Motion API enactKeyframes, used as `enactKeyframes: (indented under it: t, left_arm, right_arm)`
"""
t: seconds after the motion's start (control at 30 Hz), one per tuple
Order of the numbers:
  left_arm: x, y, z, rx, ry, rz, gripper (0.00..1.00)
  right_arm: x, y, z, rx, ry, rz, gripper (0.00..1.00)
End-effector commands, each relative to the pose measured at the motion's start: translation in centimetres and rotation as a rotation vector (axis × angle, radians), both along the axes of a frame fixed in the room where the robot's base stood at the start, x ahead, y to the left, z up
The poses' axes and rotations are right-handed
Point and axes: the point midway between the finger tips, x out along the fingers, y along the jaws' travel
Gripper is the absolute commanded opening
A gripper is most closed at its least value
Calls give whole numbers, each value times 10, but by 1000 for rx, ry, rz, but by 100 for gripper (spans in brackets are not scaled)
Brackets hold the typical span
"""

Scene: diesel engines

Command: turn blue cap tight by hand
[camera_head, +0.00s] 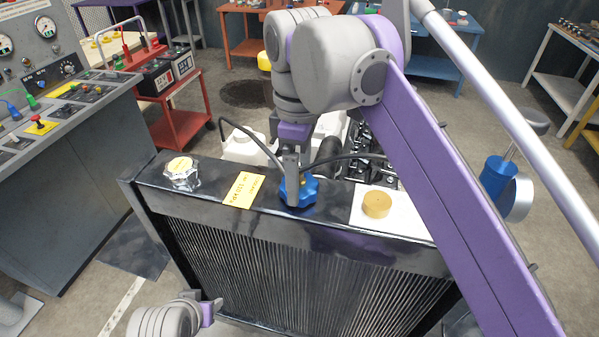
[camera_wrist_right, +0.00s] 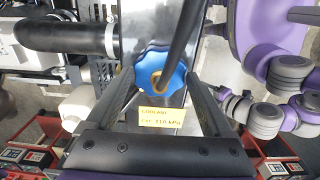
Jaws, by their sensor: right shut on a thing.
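The blue cap (camera_head: 299,190) is a lobed knob on the top of the black radiator (camera_head: 250,222), in the middle. My right gripper (camera_head: 293,178) reaches down onto it from above, its fingers against the cap. In the right wrist view the blue cap (camera_wrist_right: 160,72) lies between the two fingertips of my right gripper (camera_wrist_right: 162,80), which is shut on it. A dark strip and a yellow ring show over the cap's face there. The cap's underside is hidden. My left gripper (camera_head: 212,309) is low at the left, in front of the radiator and away from the cap; its opening is unclear.
A silver cap (camera_head: 182,174) and a yellow label (camera_head: 244,190) are left of the blue cap. A tan round cap (camera_head: 377,204) on a white plate is to the right. Dark hoses (camera_head: 250,137) arch behind. A control console (camera_head: 60,140) stands at the left.

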Motion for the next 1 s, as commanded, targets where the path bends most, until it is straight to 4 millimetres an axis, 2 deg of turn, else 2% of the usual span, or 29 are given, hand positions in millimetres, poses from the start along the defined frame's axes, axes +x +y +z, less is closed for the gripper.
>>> enactKeyframes:
  t: [0.03, 0.1, 0.3, 0.4, 0.43, 0.5, 0.87, 1.0]
  left_arm:
    - [0, 0, 0, 0, 0, 0, 50]
    - [0, 0, 0, 0, 0, 0, 50]
    - [0, 0, 0, 0, 0, 0, 50]
    - [0, 0, 0, 0, 0, 0, 50]
    - [0, 0, 0, 0, 0, 0, 50]
    - [0, 0, 0, 0, 0, 0, 50]
    - [0, 0, 0, 0, 0, 0, 50]
    - [0, 0, 0, 0, 0, 0, 50]
  right_arm:
    - [0, 0, 0, 0, -1, -1, 8]
    - [0, 0, 0, 0, -1, -1, 0]
    - [0, 0, -1, 0, -1, 0, 0]
    - [0, 0, -1, 0, -1, -70, 0]
    - [0, 0, -1, 0, -1, -76, 89]
    - [0, 0, -1, 0, 0, -72, 100]
    - [0, 0, -1, 0, 0, -71, 100]
    - [0, 0, 7, 0, 0, -71, 100]
